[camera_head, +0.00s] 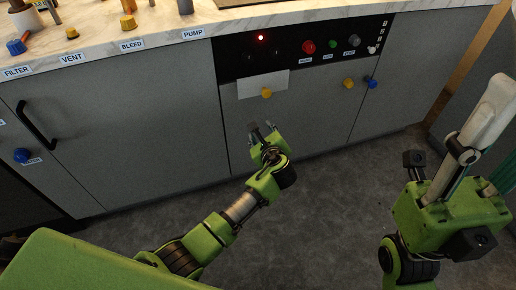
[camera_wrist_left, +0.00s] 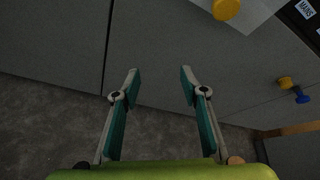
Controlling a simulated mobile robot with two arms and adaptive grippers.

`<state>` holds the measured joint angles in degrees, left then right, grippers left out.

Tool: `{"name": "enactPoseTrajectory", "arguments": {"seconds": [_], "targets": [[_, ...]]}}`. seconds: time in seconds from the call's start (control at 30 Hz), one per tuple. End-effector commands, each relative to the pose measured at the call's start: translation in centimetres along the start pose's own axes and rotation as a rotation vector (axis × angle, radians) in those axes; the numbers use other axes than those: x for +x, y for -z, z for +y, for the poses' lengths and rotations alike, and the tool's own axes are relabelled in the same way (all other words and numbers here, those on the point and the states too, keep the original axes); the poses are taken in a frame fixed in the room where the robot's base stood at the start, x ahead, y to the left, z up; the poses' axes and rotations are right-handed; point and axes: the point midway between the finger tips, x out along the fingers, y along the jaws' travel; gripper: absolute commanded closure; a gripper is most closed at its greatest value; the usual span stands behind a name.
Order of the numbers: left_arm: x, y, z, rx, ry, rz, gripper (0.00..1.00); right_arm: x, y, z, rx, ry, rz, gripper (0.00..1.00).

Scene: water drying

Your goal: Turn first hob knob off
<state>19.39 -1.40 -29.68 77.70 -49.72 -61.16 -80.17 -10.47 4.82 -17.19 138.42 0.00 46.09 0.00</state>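No label naming a hob knob can be read. A yellow knob (camera_head: 266,93) sits on a pale plate (camera_head: 279,81) on the cabinet front; the knob also shows at the top of the left wrist view (camera_wrist_left: 226,8). Another yellow knob (camera_head: 348,83) and a blue knob (camera_head: 372,84) are further right.
The black panel has a lit red light (camera_head: 261,38), a red button (camera_head: 308,47) and a green button (camera_head: 332,44). A dark handle (camera_head: 36,125) juts from the left cabinet. The countertop (camera_head: 110,38) carries several labelled fittings. The floor (camera_head: 330,190) between my arms is clear.

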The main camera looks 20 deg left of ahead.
Motion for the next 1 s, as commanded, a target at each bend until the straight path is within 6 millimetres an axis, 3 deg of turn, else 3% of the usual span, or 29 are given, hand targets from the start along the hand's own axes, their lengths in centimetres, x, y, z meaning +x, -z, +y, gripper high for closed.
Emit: {"name": "enactPoseTrajectory", "arguments": {"seconds": [0.4,1.0], "targets": [[0.3,4.5,4.5,-0.128,-0.059,0.13,0.6,2.1,0.2,0.1,0.0,0.0,0.0,0.6],[0.3,5.1,5.0,-0.147,-0.067,0.144,0.6,2.2,0.1,0.1,0.0,0.0,-0.004,0.6]]}}
